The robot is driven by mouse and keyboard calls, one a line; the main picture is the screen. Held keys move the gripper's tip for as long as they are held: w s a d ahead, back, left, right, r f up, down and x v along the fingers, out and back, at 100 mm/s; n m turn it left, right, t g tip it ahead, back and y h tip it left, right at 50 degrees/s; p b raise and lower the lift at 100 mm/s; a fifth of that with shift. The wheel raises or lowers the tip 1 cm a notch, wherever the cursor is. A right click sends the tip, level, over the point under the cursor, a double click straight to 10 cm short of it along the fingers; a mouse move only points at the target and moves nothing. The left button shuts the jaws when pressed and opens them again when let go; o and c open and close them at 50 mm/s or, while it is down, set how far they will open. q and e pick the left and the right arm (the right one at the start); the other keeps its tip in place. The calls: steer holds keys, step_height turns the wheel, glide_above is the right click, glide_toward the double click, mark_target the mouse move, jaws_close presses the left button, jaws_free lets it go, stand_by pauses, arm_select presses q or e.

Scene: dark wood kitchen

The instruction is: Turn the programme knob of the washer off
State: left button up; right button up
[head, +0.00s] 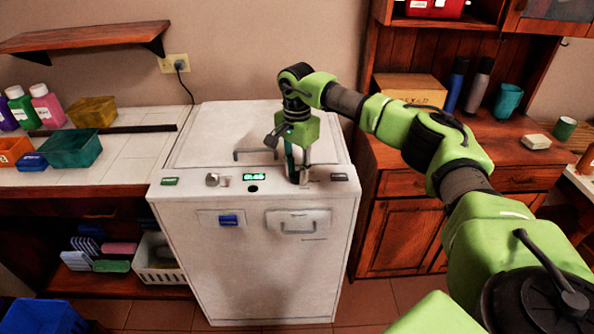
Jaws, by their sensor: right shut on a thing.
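The white washer (270,255) stands in the middle of the head view, its lid closed. Its top front strip carries a small silver knob (212,180) at the left and a lit green display (254,177). My right gripper (298,178) points down onto the strip, right of the display. It is shut on the programme knob there, which the fingers mostly hide. I cannot read which way that knob points. My left gripper is not in view.
A tiled counter with bottles (47,106) and a teal bin (72,148) is at the left. A wooden cabinet with a box (409,88), flasks and a teal cup (507,100) stands at the right. A white basket (160,262) sits low left of the washer.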

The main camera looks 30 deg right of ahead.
mark_target(296, 172)
steer(key=shift+w+r, duration=0.1)
steer(key=o, duration=1.1)
step_height(296, 172, up, 12)
steer(key=shift+f, duration=0.1)
steer(key=shift+a, duration=0.1)
